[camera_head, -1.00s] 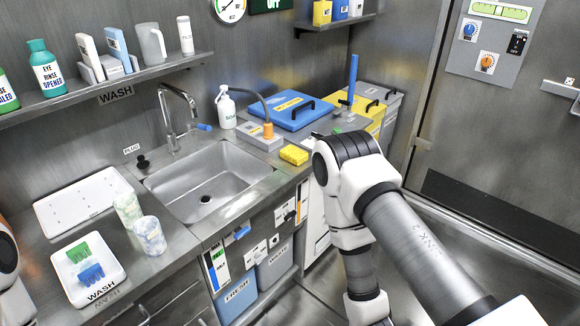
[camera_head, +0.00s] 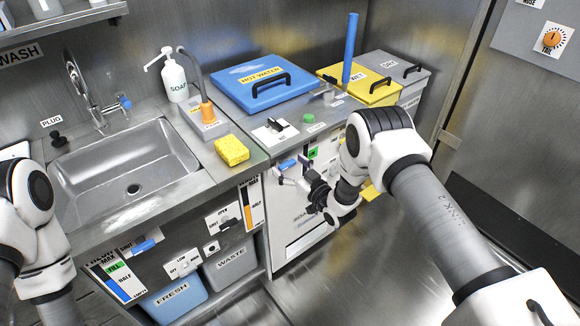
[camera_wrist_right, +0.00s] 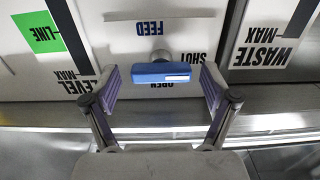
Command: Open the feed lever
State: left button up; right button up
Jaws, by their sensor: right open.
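The bar lies level between the two fingers of my right gripper (camera_wrist_right: 160,84), with gaps on both sides. The gripper is open and holds nothing. In the head view the blue lever (camera_head: 287,164) shows small on the cabinet front, with my right gripper (camera_head: 290,176) right at it. My left arm shows at the left edge, but its gripper is out of the picture.
A blue HOT WATER lid (camera_head: 235,88), a yellow bin (camera_head: 372,94) and an upright blue handle (camera_head: 349,48) stand on the counter above. A yellow sponge (camera_head: 232,150) lies by the sink (camera_head: 120,175). FRESH (camera_head: 175,300) and WASTE (camera_head: 232,264) containers sit below. Right floor is clear.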

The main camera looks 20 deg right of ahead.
jog(key=shift+s+r, duration=0.1)
jog(key=c, duration=1.2)
jog(key=shift+o, duration=0.2)
jog(key=shift+f+m+b, duration=0.2)
jog(key=shift+m+b, duration=0.5)
jog(key=shift+m, duration=0.5)
jog(key=shift+r+m, duration=0.2)
jog(key=shift+m, duration=0.6)
jog(key=o, duration=1.2)
jog(key=shift+c, duration=0.2)
